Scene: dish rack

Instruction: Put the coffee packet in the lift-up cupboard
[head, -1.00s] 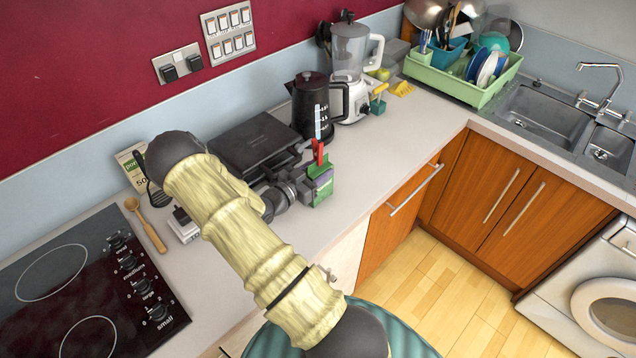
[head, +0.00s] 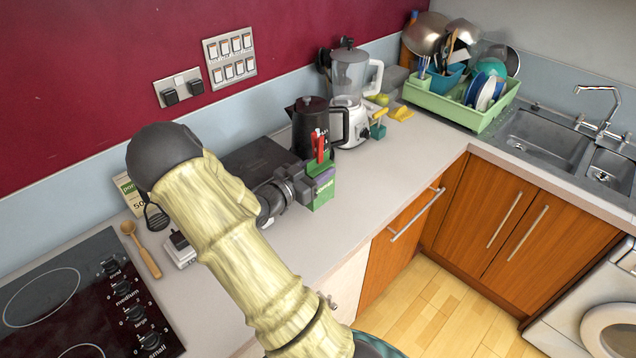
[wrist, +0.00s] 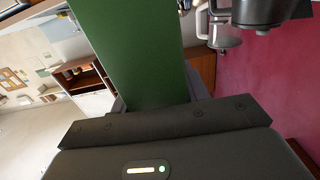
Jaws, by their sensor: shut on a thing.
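My gripper (head: 308,184) is shut on the coffee packet (head: 324,190), a green and purple block. It holds the packet upright over the counter, in front of the black kettle. In the wrist view the packet (wrist: 135,50) is a broad dark green face rising from the jaws. Red pieces show just above the packet in the head view; I cannot tell what they belong to. The lift-up cupboard cannot be made out in either view.
A kettle (head: 311,128), blender (head: 350,85) and green dish rack (head: 440,98) stand along the back wall. A dark flat appliance (head: 255,158) lies behind my arm. The hob (head: 80,300) and wooden spoon (head: 140,250) are at left. The counter's front strip (head: 345,225) is clear.

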